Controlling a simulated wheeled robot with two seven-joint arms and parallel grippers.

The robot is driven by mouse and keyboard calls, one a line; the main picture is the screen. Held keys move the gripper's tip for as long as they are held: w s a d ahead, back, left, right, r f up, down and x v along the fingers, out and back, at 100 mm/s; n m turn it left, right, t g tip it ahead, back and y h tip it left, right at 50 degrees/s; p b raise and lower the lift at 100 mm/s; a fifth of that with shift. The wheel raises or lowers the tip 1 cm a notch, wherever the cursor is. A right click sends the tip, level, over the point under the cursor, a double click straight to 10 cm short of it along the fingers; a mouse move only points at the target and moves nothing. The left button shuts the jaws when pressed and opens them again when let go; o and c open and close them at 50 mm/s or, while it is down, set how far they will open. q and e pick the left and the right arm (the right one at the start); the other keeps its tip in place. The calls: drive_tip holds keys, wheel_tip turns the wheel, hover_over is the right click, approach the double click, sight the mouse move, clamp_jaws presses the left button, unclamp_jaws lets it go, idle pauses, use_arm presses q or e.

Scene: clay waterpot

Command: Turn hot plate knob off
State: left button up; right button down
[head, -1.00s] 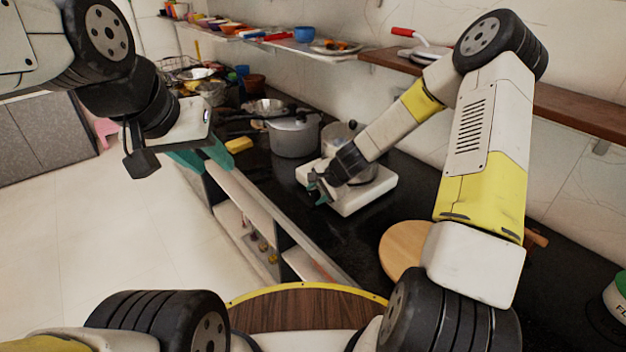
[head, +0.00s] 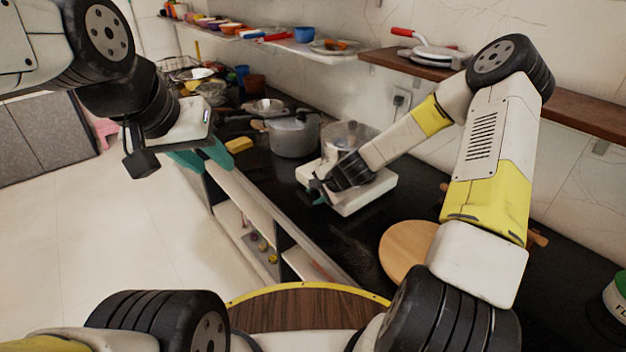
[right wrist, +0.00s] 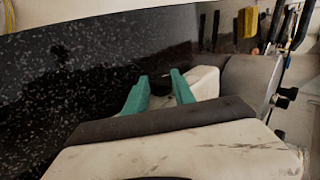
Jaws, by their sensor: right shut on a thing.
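The white hot plate (head: 372,194) sits on the black counter in the head view, with a metal pot (head: 345,134) on it. My right gripper (head: 317,190) is at the hot plate's front left edge. In the right wrist view its green fingers (right wrist: 160,92) sit on both sides of a small dark part, and the gripper is shut on it. This looks like the knob, mostly hidden by the fingers. The white hot plate body (right wrist: 206,82) shows beside them. My left gripper (head: 203,158) hangs empty at upper left, its green fingers apart, away from the hot plate.
A lidded metal pot (head: 293,136) stands behind the hot plate. A yellow sponge (head: 239,145) lies near the counter's edge. A round wooden board (head: 405,250) lies in front on the right. Wall shelves (head: 575,112) run above the counter. Dark counter between hot plate and board is clear.

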drive_tip(key=shift+s+f, duration=0.15)
drive_tip(key=c, duration=1.3)
unclamp_jaws()
drive_tip(key=shift+v, duration=3.95)
drive_tip(key=shift+d+f, duration=0.1)
drive_tip(key=shift+c, duration=0.3)
